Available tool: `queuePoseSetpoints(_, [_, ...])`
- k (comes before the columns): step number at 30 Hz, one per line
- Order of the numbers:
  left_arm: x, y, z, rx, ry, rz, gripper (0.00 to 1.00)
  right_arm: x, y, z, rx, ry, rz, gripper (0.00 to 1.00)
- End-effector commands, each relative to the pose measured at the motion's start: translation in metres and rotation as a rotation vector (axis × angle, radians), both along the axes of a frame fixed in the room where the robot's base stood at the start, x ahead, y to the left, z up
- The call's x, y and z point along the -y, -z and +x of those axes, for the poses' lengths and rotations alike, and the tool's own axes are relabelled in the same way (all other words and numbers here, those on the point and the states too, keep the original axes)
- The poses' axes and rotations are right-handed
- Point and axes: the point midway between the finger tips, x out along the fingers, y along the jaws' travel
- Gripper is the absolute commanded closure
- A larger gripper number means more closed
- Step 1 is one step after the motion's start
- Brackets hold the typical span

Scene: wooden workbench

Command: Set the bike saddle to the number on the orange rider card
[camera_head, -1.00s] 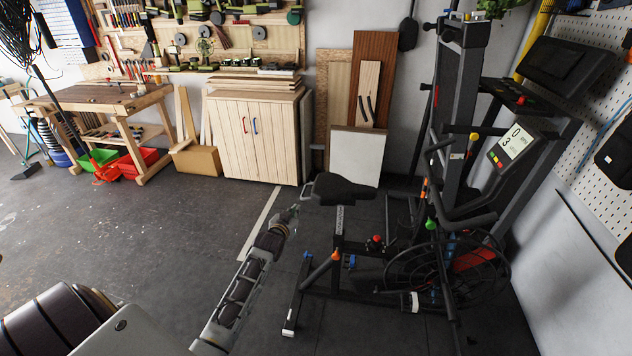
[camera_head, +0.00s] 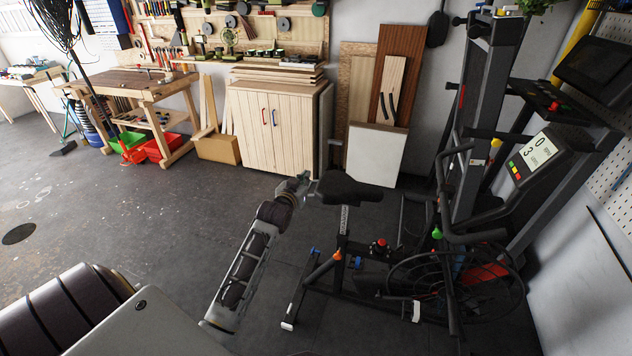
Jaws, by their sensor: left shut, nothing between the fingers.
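The exercise bike's black saddle (camera_head: 350,187) sits on a seat post (camera_head: 343,219) with pale markings too small to read. An orange knob (camera_head: 337,255) and a red knob (camera_head: 380,244) show on the frame below it. My left gripper (camera_head: 303,178) is shut and empty, just left of the saddle's rear; I cannot tell whether it touches. I cannot make out an orange rider card. My right gripper is not in view.
A treadmill-like machine (camera_head: 487,110) stands close behind the bike at right. A wooden cabinet (camera_head: 260,130) and a white board (camera_head: 376,155) stand at the back wall. A workbench (camera_head: 130,85) with red bins (camera_head: 165,147) is back left.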

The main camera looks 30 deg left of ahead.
Motion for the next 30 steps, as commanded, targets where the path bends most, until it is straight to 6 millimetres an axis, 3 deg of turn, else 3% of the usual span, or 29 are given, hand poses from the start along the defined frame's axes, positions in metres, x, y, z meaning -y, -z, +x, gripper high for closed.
queuePoseSetpoints(30, [0.000,0.012,-0.002,-0.057,-0.013,-0.052,1.00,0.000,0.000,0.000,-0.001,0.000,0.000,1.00])
